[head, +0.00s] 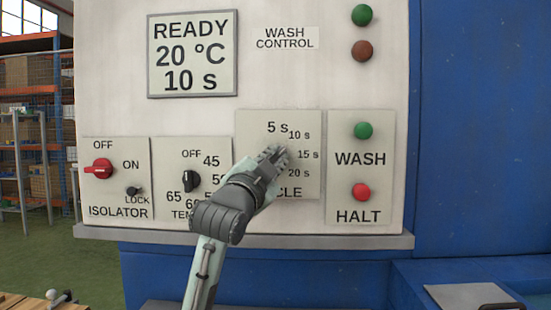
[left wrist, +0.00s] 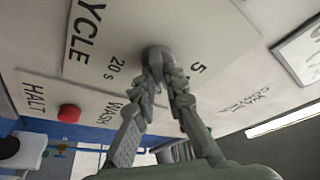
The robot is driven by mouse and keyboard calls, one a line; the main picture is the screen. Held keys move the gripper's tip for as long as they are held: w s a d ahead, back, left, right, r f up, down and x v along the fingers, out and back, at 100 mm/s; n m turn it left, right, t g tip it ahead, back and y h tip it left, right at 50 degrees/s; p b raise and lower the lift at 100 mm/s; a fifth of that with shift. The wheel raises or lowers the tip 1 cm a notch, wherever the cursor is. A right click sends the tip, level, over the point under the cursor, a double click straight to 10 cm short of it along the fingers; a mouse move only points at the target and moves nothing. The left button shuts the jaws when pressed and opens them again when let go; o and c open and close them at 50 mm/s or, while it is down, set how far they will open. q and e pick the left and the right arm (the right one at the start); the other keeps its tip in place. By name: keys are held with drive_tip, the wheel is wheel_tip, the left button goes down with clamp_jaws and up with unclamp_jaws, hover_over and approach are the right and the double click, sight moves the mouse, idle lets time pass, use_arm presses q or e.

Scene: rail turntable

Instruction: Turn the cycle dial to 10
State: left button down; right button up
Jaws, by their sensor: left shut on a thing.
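The cycle dial is a small grey knob on the pale cycle plate (head: 252,124). In the head view my left gripper (head: 274,156) covers it, so its pointer is hidden. In the left wrist view the dial (left wrist: 155,54) shows between the fingertips of my left gripper (left wrist: 166,70), which are shut on it. Labels 5 s, 10 s, 15 s and 20 s stand around the dial. The display (head: 193,54) reads READY, 20 °C, 10 s. My right gripper is not in view.
Left of the cycle plate are the temperature dial (head: 191,181) and the red isolator switch (head: 103,169). On the right are the green WASH button (head: 363,130) and the red HALT button (head: 361,192). A ledge (head: 300,241) runs under the panel.

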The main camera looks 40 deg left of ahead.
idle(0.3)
use_arm(q)
drive_tip(key=c, duration=1.6)
unclamp_jaws()
drive_tip(key=shift+s, duration=0.1)
drive_tip(key=v, duration=0.7)
drive_tip(key=shift+s+d, duration=0.1)
drive_tip(key=shift+s, duration=0.05)
